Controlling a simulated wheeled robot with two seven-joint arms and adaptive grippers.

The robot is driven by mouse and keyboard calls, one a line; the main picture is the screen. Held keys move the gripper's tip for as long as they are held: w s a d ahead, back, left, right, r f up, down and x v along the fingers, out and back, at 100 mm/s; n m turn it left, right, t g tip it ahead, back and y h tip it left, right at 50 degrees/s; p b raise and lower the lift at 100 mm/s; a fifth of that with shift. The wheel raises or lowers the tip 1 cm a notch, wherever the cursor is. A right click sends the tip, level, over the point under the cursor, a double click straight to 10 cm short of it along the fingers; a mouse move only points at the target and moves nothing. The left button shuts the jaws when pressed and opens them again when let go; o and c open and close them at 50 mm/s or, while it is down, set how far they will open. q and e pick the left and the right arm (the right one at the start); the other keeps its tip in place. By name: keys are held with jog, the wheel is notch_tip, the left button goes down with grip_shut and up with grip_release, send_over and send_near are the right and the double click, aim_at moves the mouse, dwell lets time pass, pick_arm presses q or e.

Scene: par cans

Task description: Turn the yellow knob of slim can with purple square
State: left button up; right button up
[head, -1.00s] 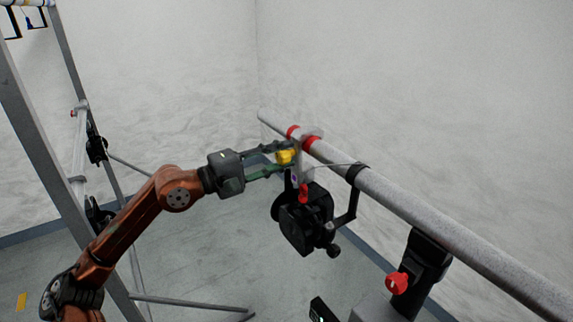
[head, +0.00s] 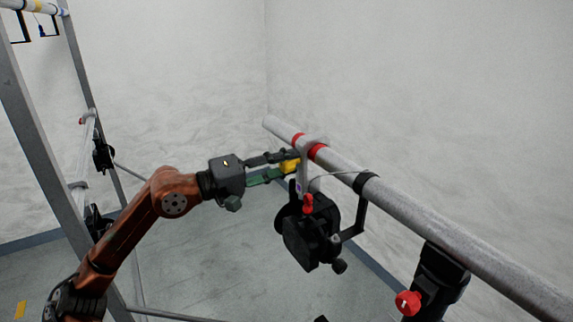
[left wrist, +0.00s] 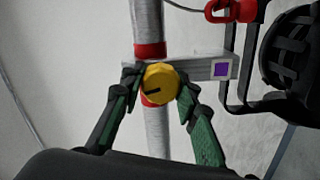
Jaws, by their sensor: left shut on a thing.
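The yellow knob (left wrist: 159,84) is round with a dark slot mark and sits on the grey clamp of the slim can, over the pipe. A purple square (left wrist: 221,70) marks the clamp to its right in the left wrist view. The black slim can (head: 312,235) hangs below the pipe in the head view. My left gripper (head: 296,162) is shut on the knob, its fingertips on both sides of it; the gripper also shows in the left wrist view (left wrist: 158,88). In the head view the fingers partly hide the knob (head: 289,167). My right gripper is not in view.
The grey pipe (head: 430,213) runs from centre to lower right, with red bands beside the clamp. A black stand head with a red knob (head: 408,303) supports it. A thin cable runs above the can. A metal frame (head: 32,140) stands at left.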

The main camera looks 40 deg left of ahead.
pick_arm(q)
jog(key=o, duration=1.2)
jog(key=shift+c, duration=0.2)
jog(key=shift+s, duration=0.1)
jog(key=v, duration=1.2)
